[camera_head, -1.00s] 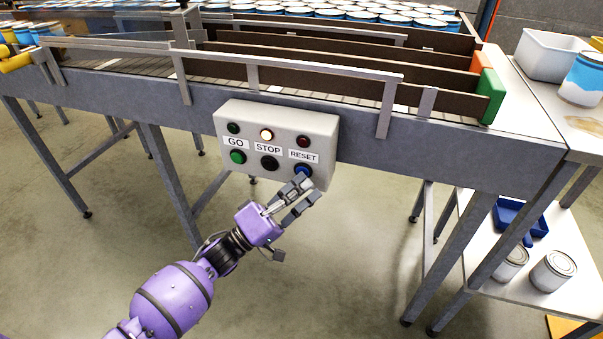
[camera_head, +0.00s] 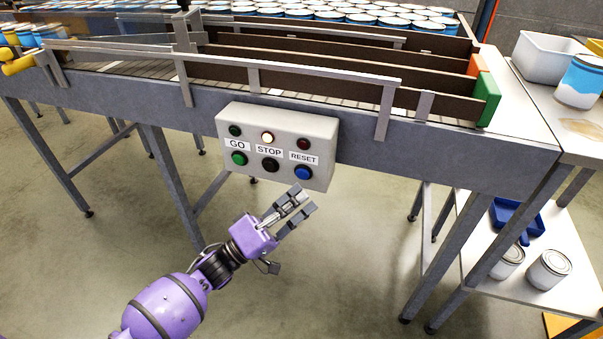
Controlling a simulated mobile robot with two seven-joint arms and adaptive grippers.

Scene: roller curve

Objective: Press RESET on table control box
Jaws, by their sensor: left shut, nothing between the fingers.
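The grey control box (camera_head: 318,127) is fixed to the front side of the conveyor table. It has a green GO button (camera_head: 239,158), a black STOP button (camera_head: 270,165) and a blue RESET button (camera_head: 303,172) at its lower right. Above them, the middle lamp (camera_head: 267,138) is lit pale yellow; the green and red lamps look dark. My left gripper (camera_head: 305,198) is shut and empty. Its fingertips are just below the box, under the RESET button and apart from it. The whole RESET button is visible. My right gripper is not in view.
The conveyor table (camera_head: 420,150) runs across the view, with rails and several cans on it. A white bin (camera_head: 542,58) and a can (camera_head: 581,82) stand at the right. A lower shelf holds a blue tray (camera_head: 518,218) and cans. Floor below the box is free.

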